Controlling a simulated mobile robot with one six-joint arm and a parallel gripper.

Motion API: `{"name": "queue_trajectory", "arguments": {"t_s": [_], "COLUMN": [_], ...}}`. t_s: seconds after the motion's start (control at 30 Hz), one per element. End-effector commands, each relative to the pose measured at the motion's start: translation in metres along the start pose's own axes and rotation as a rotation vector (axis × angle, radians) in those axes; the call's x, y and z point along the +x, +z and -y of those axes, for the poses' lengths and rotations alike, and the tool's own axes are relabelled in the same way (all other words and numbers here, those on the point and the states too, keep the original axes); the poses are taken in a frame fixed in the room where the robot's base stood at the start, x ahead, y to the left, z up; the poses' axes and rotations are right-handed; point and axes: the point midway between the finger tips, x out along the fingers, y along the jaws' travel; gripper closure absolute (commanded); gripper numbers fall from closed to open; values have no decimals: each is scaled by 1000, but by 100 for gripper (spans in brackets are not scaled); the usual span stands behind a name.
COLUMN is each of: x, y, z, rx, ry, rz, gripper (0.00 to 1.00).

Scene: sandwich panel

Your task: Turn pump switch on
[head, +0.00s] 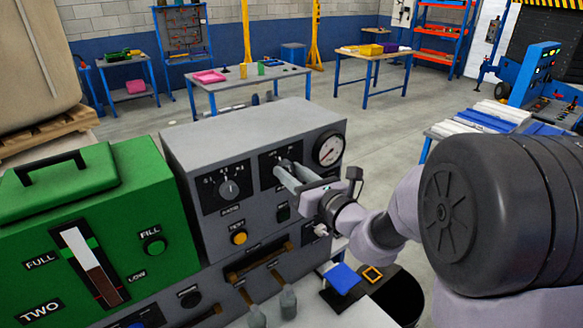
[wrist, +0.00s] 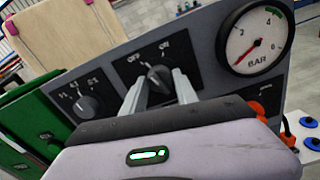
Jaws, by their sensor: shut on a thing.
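The pump switch is a dark rotary knob (wrist: 159,75) on a black plate marked OFF and ON, on the front of a grey panel box (head: 250,128). My gripper (head: 286,172) reaches the plate from the right, and its pale fingers mostly hide the knob in the head view. In the wrist view my gripper (wrist: 160,86) has one finger on each side of the knob and is shut on it. The knob's pointer looks tilted up between the two marks, but its exact setting is hard to tell.
A second rotary dial (head: 229,188) is left of the switch. A pressure gauge (head: 329,148), marked BAR in the wrist view, is to the right. A yellow button (head: 239,237) and levers (head: 288,301) are below. A green unit (head: 110,215) adjoins the box on the left.

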Motion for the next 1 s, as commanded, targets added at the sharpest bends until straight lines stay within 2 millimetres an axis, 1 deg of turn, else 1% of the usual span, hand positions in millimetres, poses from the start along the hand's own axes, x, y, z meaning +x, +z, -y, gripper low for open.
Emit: {"name": "queue_trajectory", "arguments": {"t_s": [0.03, 0.6, 0.8, 1.0], "x": [0, 0, 0, 0], "y": [4, 4, 3, 2], "z": [-1, -1, -1, 0], "rx": [36, 564, 709, 813], "ry": [0, -1, -1, -1], "rz": [-3, -3, -3, -1], "gripper": [100, 100, 100, 100]}}
